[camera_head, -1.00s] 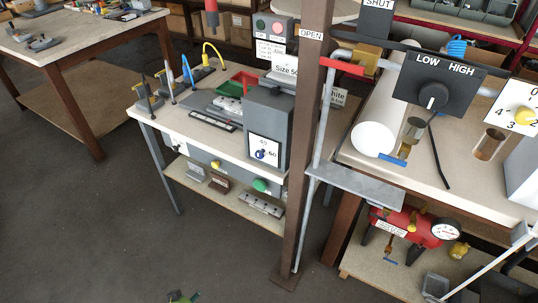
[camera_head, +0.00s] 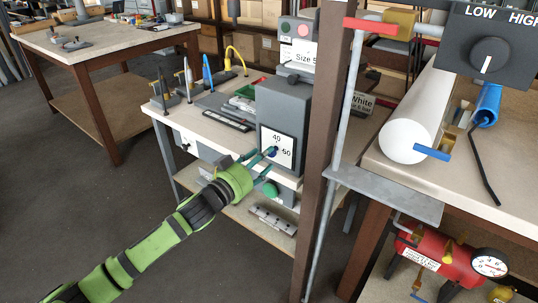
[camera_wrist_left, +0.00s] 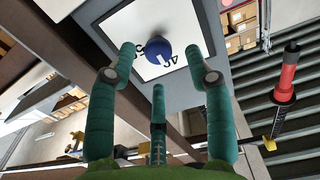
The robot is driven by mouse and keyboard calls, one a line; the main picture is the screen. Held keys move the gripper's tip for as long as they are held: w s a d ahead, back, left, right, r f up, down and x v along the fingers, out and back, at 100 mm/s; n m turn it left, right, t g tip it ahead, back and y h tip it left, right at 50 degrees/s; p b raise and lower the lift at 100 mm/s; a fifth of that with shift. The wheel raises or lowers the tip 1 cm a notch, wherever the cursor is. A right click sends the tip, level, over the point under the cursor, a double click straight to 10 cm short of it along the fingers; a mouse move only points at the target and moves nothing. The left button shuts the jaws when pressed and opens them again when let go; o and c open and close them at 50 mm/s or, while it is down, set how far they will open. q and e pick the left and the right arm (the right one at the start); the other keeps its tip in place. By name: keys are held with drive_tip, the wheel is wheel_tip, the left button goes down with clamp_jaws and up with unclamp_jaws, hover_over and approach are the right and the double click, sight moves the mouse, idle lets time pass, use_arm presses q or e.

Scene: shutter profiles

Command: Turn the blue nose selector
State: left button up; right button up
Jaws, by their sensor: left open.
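The blue nose selector (camera_wrist_left: 164,48) is a round blue knob on a white dial plate (camera_wrist_left: 143,22), set in the face of a grey machine box (camera_head: 285,105). In the head view the selector (camera_head: 271,152) is partly hidden by my fingers, and the plate shows 40 and 60. My left gripper (camera_head: 260,158) reaches up to the plate from the lower left. In the left wrist view its teal fingers (camera_wrist_left: 160,62) are spread open, one on each side of the knob and a third below. They look apart from the knob.
A brown post (camera_head: 322,150) stands just right of the grey box. A green button (camera_head: 270,189) is below the dial. Small tools and a green tray (camera_head: 243,92) are on the bench. A black LOW/HIGH selector (camera_head: 489,55) is at upper right. The floor at left is open.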

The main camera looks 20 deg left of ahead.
use_arm(q)
drive_tip(key=x, duration=0.3)
use_arm(e)
drive_tip(key=shift+s+a, duration=0.6)
drive_tip(key=shift+s, duration=0.25)
use_arm(q)
drive_tip(key=c, duration=0.9)
clamp_jaws()
drive_tip(key=shift+r, duration=0.1)
use_arm(e)
drive_tip(key=shift+w+d, duration=0.5)
drive_tip(key=shift+w, duration=0.05)
